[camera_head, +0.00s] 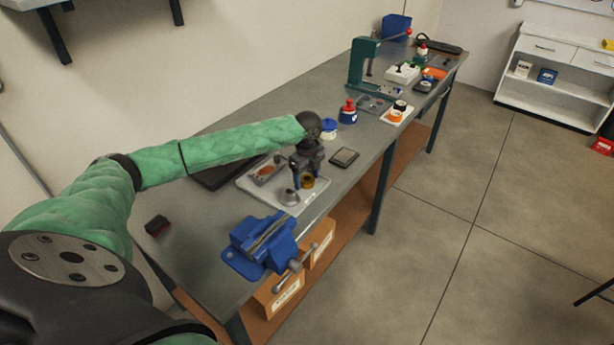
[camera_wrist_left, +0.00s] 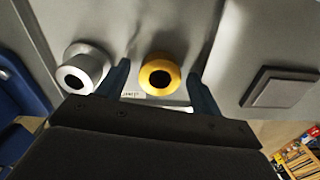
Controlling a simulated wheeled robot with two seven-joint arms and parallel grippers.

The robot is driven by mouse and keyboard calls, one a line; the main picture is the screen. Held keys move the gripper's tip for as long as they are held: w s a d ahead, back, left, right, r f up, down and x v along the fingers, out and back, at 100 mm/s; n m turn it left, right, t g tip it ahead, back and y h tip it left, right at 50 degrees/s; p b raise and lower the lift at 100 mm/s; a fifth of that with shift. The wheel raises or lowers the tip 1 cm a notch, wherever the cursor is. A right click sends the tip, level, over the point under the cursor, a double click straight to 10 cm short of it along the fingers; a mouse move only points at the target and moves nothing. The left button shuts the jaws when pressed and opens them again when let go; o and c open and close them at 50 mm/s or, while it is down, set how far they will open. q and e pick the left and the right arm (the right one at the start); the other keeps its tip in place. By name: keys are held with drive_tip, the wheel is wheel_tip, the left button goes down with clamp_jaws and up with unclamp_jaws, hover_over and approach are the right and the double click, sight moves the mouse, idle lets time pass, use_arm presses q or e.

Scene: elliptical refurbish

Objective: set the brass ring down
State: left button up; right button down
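The brass ring (camera_head: 308,183) stands at the front of the light tray (camera_head: 262,199) on the workbench. In the left wrist view the brass ring (camera_wrist_left: 160,75) lies between my two fingers, with a visible gap on each side. My left gripper (camera_head: 307,178) is open around it, fingers pointing down; it also shows in the left wrist view (camera_wrist_left: 159,72). A silver ring-shaped part (camera_head: 289,197) stands beside the brass ring, outside the fingers; it also shows in the left wrist view (camera_wrist_left: 82,72). Whether the brass ring's underside touches the tray is hidden. My right gripper is out of view.
A blue vise (camera_head: 262,245) stands at the bench's front edge, close to the tray. A dark flat square pad (camera_head: 344,157) lies right of my gripper. A red-topped bottle (camera_head: 347,113) and a green press (camera_head: 360,68) stand farther back.

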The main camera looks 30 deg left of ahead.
sight(307, 178)
use_arm(q)
drive_tip(key=shift+r, duration=0.1)
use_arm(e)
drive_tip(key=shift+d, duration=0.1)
use_arm(q)
drive_tip(key=shift+r, duration=0.25)
wheel_tip(307, 178, up, 12)
drive_tip(key=b, duration=0.4)
drive_tip(key=shift+f, duration=0.2)
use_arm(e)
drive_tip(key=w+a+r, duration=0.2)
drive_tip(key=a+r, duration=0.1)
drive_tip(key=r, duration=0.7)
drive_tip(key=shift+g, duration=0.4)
